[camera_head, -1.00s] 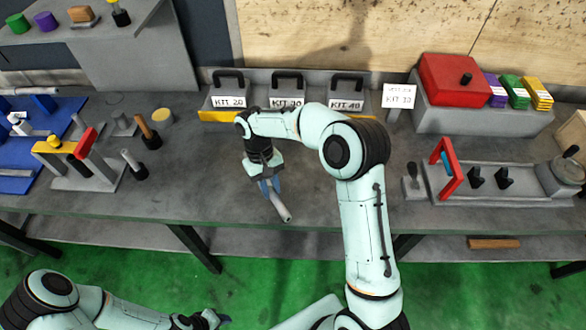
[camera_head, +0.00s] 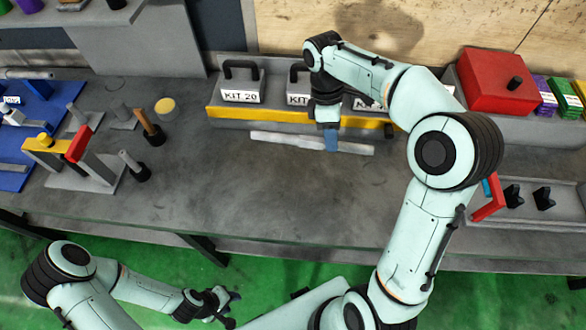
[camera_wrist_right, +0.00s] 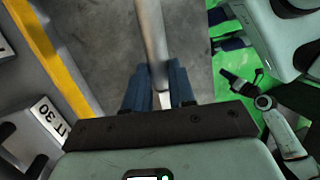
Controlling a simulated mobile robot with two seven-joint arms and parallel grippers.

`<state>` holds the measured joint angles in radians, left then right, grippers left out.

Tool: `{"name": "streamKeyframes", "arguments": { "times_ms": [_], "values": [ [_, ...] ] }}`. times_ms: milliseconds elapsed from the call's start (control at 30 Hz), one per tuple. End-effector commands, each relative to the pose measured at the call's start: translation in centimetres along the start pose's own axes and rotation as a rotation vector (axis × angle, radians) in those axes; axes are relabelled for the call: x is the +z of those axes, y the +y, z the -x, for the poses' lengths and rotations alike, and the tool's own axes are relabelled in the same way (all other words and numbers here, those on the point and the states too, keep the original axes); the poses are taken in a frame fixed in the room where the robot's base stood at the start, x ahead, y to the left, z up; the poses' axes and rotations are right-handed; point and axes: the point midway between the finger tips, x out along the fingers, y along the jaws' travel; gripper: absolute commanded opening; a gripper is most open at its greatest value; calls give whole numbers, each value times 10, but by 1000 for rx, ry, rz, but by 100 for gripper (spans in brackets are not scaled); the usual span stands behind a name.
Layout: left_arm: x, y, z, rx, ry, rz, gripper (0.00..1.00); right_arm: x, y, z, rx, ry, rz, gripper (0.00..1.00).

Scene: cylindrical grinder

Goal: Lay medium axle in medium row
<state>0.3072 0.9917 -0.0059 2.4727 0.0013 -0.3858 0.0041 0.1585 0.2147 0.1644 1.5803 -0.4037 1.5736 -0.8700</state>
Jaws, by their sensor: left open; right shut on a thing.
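A long grey axle (camera_head: 285,139) is held level above the bench, running left to right just in front of the yellow-edged kit shelf. My right gripper (camera_head: 331,142) points down and is shut on it, right of its middle. In the right wrist view the axle (camera_wrist_right: 151,35) runs up out of the frame from between the blue fingers (camera_wrist_right: 160,88). My left gripper (camera_head: 218,302) is low in front of the bench, open, with nothing seen in it. I cannot make out which place is the medium row.
Kit boxes (camera_head: 241,84) stand on the shelf with a yellow front edge (camera_head: 240,113). A blue board (camera_head: 42,100) and upright tools (camera_head: 150,128) are at the left. A red box (camera_head: 497,82) and a grey fixture (camera_head: 530,205) are at the right. The bench middle (camera_head: 230,180) is clear.

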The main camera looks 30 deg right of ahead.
Motion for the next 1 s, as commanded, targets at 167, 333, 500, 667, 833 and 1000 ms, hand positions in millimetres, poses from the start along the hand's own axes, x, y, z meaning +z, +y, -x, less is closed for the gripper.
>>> {"name": "streamKeyframes", "arguments": {
  "times_ms": [167, 333, 500, 667, 833, 1000],
  "values": [
    [3, -2, -3, -1, -4, 1, 43, 11, -5, 4, 5, 0, 77, 0],
    [7, -6, -9, -3, -9, 3, 43, 8, 0, -19, 2, -3, 90, 0],
    [11, -10, -16, -5, -15, 5, 43, 0, 9, -56, 0, -3, 90, 0],
    [14, -12, -21, -6, -19, 7, 43, -7, 18, -90, 2, -3, 88, 0],
    [16, -15, -25, -7, -22, 8, 43, -14, 26, -122, 2, -2, 88, 0],
    [17, -15, -27, -8, -23, 8, 43, -18, 31, -139, 5, -1, 88, 0]
  ]
}}
